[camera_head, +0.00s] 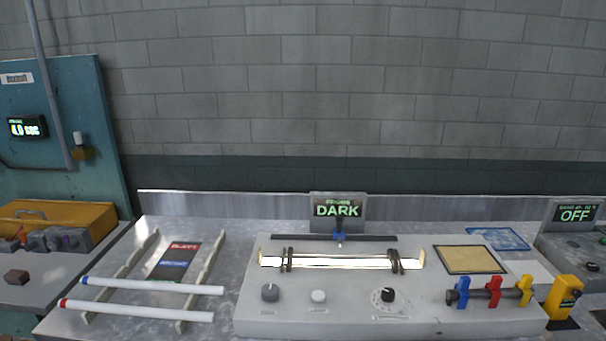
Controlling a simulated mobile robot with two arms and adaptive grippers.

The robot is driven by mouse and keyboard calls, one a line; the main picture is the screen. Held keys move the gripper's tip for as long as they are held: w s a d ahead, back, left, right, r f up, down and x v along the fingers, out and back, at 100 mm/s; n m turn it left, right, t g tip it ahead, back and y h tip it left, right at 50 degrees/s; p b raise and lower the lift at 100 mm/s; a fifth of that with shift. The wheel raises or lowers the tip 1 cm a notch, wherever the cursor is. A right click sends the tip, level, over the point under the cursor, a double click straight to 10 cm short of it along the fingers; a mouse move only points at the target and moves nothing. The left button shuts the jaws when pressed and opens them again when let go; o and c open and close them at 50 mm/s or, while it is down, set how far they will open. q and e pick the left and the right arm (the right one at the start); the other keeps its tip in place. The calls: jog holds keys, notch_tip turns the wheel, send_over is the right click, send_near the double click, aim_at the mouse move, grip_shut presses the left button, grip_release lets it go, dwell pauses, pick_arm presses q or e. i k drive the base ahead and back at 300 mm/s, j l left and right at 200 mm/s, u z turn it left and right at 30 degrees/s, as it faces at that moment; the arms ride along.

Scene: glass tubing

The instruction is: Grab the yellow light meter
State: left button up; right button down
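The yellow light meter (564,297) stands upright on the bench at the right, just beyond the right end of the grey console. It is a small yellow block with a dark patch on its face. A dark pad (562,323) lies at its base. Nothing is touching the meter in this view. Neither of my grippers shows in the head view.
The grey console (345,326) carries knobs, a lit tube (340,262), a "DARK" display (338,209) and a rod with coloured clips (492,293). White tubes (150,286) lie on a rack at left. Another unit reading "OFF" (574,215) stands behind the meter.

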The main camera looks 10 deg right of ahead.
aim_at(558, 304)
jog(key=z, duration=2)
jog(key=i+l+u, duration=0.1)
jog(key=u, duration=0.35)
jog(key=l+u, duration=0.4)
jog(key=i+l+u, duration=0.1)
jog(key=l+u, duration=0.15)
jog(key=u, duration=0.2)
jog(key=l+u, duration=0.25)
jog(key=u, duration=0.15)
